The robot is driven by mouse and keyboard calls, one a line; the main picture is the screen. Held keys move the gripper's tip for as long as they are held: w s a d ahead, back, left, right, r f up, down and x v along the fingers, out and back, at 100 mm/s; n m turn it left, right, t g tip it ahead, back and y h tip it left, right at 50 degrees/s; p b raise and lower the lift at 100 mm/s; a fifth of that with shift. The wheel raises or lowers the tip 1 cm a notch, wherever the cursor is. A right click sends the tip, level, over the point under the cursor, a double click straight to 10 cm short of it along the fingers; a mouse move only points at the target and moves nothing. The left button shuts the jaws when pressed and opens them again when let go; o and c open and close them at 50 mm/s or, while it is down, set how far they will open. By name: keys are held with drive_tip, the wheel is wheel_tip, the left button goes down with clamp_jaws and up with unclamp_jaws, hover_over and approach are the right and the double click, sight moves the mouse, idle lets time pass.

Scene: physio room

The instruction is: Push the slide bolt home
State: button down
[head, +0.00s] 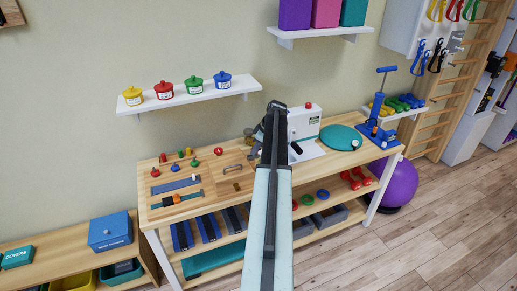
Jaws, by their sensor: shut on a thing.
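My arm reaches up the middle of the head view, over the wooden table. My gripper (263,137) is a small dark shape beside the arm's far end, low over the table's back part. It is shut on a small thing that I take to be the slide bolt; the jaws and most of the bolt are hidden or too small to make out. A wooden board (229,184) with small metal fittings lies just left of the arm. How far the bolt is slid cannot be seen.
A white box with a red knob (303,122) stands close right of my gripper. Beyond it are a teal disc (341,137) and a blue pump-like device (383,132). Coloured knobs (191,163) and a grey-blue strip (174,186) lie left. A wall shelf (204,98) holds coloured pots.

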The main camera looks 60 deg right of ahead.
drive_tip(key=shift+w+a, duration=0.75)
drive_tip(key=shift+a, duration=0.35)
drive_tip(key=c, duration=1.3)
unclamp_jaws()
drive_tip(key=shift+c, duration=0.2)
drive_tip(key=shift+r, duration=0.1)
drive_tip(key=p+v, duration=0.7)
drive_tip(key=shift+r, duration=0.25)
drive_tip(key=shift+s+d, duration=0.1)
drive_tip(key=shift+s, duration=0.05)
